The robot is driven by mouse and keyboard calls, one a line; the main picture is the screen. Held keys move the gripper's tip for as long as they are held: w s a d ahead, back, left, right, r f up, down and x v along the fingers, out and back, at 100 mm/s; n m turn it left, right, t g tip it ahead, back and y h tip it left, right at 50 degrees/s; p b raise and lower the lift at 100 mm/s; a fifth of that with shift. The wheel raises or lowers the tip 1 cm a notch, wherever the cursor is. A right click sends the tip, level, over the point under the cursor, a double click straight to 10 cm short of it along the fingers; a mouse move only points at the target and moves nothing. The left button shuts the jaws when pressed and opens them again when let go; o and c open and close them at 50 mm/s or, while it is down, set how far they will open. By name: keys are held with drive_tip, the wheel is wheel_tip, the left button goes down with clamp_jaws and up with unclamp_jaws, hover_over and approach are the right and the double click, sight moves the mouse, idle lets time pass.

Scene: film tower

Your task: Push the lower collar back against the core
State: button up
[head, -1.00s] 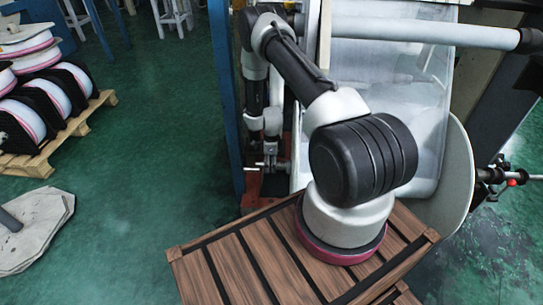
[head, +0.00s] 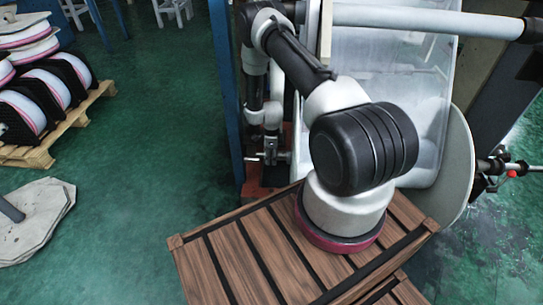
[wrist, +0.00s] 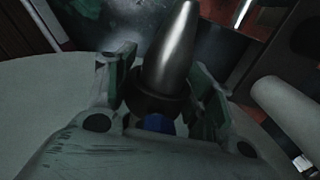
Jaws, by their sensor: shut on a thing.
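In the wrist view, my gripper (wrist: 163,66) has one finger on each side of a shiny, tapered metal shaft. A dark collar (wrist: 158,104) rings the shaft between the fingers, and my gripper appears shut on it. A small blue patch (wrist: 160,124) shows just below the collar. The core is not clear, and I cannot tell if a gap lies between it and the collar. In the head view my gripper (head: 268,152) is small, at the left end of the lower roll, by the blue post. The collar is hidden there.
A large pale disc (head: 458,165) stands at the roll's right end, under a hanging clear sheet (head: 385,90). A grey roller (head: 430,18) crosses above. A blue post (head: 227,100) stands beside my gripper.

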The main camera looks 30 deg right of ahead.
sight(281, 153)
drive_tip(key=shift+s+d, duration=0.15)
drive_tip(key=shift+d, duration=0.1)
drive_tip(key=shift+c, duration=0.4)
drive_tip(key=shift+s+d, duration=0.65)
drive_tip(key=shift+d, duration=0.25)
drive_tip(key=shift+s+d, duration=0.2)
drive_tip(key=shift+d, duration=0.1)
drive_tip(key=shift+s+d, duration=0.2)
drive_tip(key=shift+d, duration=0.05)
drive_tip(key=o, duration=1.4)
drive_tip(key=shift+d, duration=0.1)
drive_tip(key=r, duration=0.7)
drive_tip(key=shift+w, duration=0.25)
drive_tip(key=shift+s+r, duration=0.2)
drive_tip(key=shift+r, duration=0.25)
